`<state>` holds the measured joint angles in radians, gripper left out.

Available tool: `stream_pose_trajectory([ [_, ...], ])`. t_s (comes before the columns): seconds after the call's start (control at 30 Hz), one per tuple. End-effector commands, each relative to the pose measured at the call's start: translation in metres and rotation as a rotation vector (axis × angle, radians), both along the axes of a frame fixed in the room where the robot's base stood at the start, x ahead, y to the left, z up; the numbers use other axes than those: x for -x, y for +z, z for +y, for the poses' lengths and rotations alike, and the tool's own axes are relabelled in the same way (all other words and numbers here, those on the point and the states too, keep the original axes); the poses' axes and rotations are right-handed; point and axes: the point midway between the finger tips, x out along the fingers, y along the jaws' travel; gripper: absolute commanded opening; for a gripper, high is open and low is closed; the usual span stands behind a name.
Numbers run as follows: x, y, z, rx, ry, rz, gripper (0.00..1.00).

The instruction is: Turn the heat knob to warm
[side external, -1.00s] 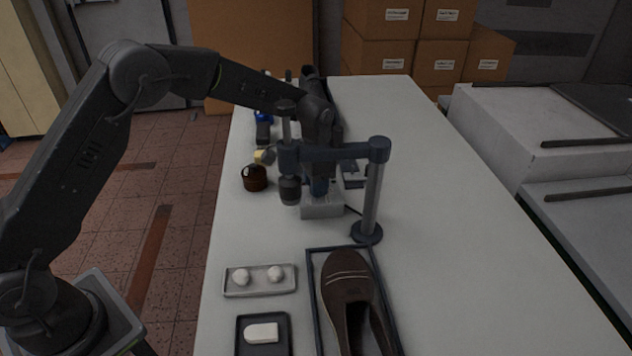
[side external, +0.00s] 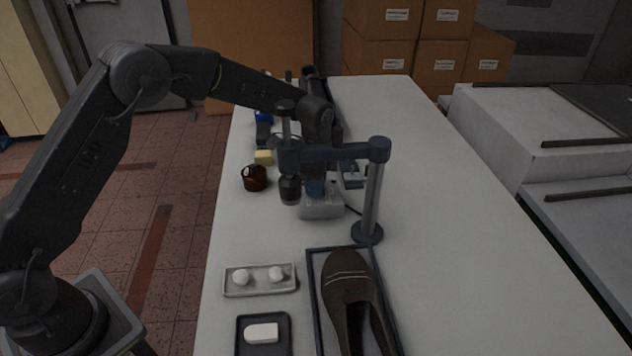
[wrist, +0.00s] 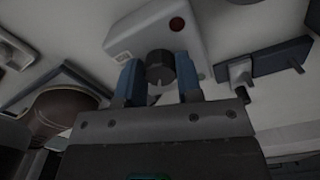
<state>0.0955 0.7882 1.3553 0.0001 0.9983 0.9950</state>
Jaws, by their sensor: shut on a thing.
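The heat knob (wrist: 160,66) is a dark round knob on a white control box (wrist: 128,38); a pale mark shows on its lower edge in the wrist view. My gripper (wrist: 160,78) has its two blue fingers on either side of the knob and is shut on it. In the side view the box (side external: 322,208) stands on the table, and my gripper (side external: 315,188) reaches down to it, largely hidden behind a dark stand. The dial's markings cannot be read.
The dark post stand (side external: 371,200) is close in front of the box. A brown jar (side external: 254,179) and a yellow block (side external: 263,157) are to the left. A tray with a brown shoe (side external: 312,285) lies nearer the camera. The table's right side is clear.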

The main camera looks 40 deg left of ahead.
Motion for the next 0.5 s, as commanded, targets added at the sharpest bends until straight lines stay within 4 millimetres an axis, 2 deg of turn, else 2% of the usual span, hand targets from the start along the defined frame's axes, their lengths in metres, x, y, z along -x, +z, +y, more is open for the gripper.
stream_pose_trajectory([
  [0.2,-0.0008,0.0007,0.0002,0.000,-0.191,-0.001,0.09],
  [0.5,-0.0010,0.0007,0.0002,0.000,-0.383,-0.002,0.09],
])
